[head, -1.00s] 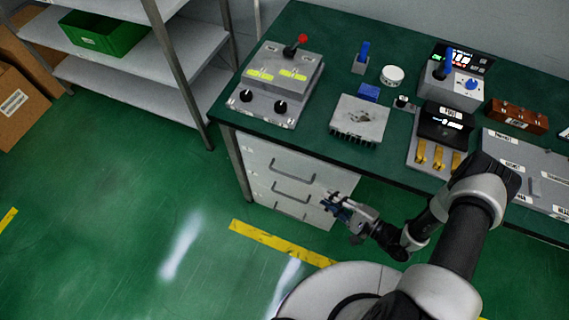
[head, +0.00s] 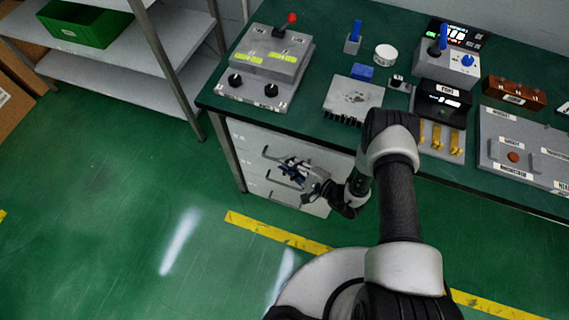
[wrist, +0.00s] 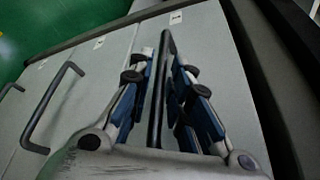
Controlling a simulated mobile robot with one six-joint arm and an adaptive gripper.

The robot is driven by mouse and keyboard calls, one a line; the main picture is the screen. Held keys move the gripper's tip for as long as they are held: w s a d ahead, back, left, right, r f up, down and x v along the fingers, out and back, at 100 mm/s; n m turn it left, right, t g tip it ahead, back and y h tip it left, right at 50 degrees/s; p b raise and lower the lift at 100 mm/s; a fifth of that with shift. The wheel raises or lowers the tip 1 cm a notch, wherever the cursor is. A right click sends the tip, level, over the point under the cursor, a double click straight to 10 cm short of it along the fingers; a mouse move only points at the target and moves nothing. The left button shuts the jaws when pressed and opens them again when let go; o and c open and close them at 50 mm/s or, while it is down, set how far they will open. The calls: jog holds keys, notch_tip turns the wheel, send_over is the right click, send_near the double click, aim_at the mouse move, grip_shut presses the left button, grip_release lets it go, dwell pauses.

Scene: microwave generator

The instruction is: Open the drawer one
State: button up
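A light grey drawer unit (head: 250,137) stands under the green workbench. Its upper handle (wrist: 165,75) is a dark bar between the fingers of my gripper (wrist: 165,65) in the wrist view. A finger is on each side of the bar, with gaps visible, so the gripper looks open around it. In the head view my gripper (head: 292,168) is at the drawer fronts and partly covers the upper handle. A lower handle (wrist: 45,110) shows to the left in the wrist view. The drawers look shut. Their small labels are unreadable, so I cannot tell which is drawer one.
The workbench (head: 310,60) overhangs the drawers; its dark edge (wrist: 285,80) runs close on the right in the wrist view. A control box (head: 270,60) and other devices stand on top. A shelf (head: 120,65) is at left. The green floor before the drawers is clear.

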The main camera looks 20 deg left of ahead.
jog(key=shift+x, duration=1)
grip_shut()
